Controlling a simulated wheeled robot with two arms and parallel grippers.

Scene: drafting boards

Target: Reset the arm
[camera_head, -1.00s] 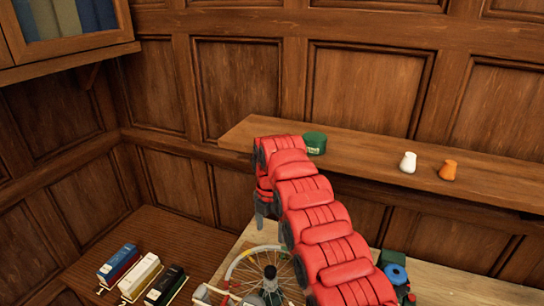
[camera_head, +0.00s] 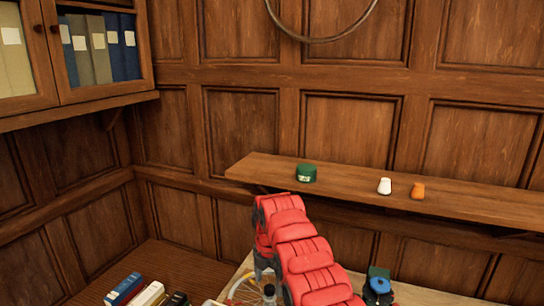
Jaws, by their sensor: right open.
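My right arm (camera_head: 300,250), in red padded covers, rises from the bottom edge and bends over at its top left end. My right gripper (camera_head: 261,272) hangs below that end, dark grey and pointing down, above the light wooden table. It is open, and I see nothing held in it. It is close to a spoked wheel (camera_head: 240,290) that the frame's bottom edge cuts off; I cannot tell whether they touch. My left gripper is not in view.
A wall shelf (camera_head: 460,201) behind the arm holds a green tin (camera_head: 306,173), a white shaker (camera_head: 385,186) and an orange shaker (camera_head: 418,190). A green and blue object (camera_head: 378,285) stands right of the arm. Binders (camera_head: 125,288) lie lower left. A cabinet (camera_head: 100,97) hangs upper left.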

